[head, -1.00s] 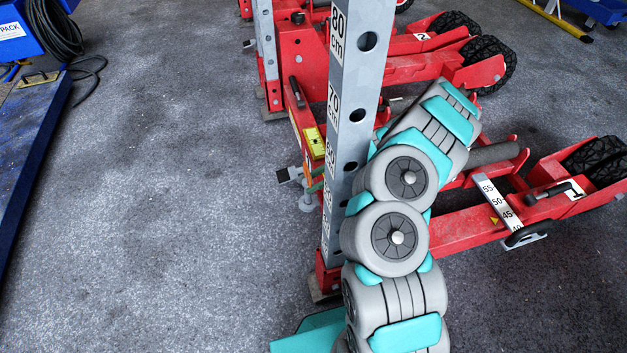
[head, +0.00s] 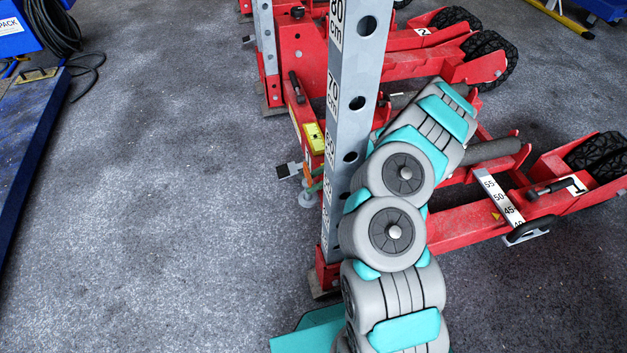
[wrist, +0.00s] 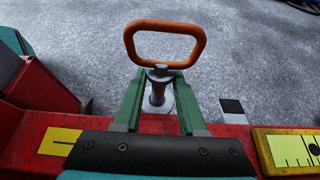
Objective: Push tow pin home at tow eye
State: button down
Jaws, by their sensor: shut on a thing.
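The tow pin, with an orange loop handle (wrist: 128,42) and a grey shank, stands between the green fingers of my gripper (wrist: 160,76) in the wrist view. My gripper is shut on the pin just below the loop. A pale round piece (wrist: 157,103), perhaps the tow eye, lies beneath the shank beyond the red beam. It also shows in the head view (head: 309,196) beside the grey post. Whether the shank sits in a hole, and how deep, I cannot tell. In the head view my arm and the post hide most of my gripper and the pin.
A tall grey perforated post (head: 346,110) with a centimetre scale stands close beside my arm. The red trolley jack (head: 470,230) lies to the right, with more red jacks behind. A yellow block (wrist: 291,148) sits on the red beam. Open floor lies to the left.

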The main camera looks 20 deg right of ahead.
aim_at(313, 196)
jog(key=shift+f+b, duration=0.9)
jog(key=shift+f, duration=0.9)
jog(key=shift+c, duration=2)
grip_release()
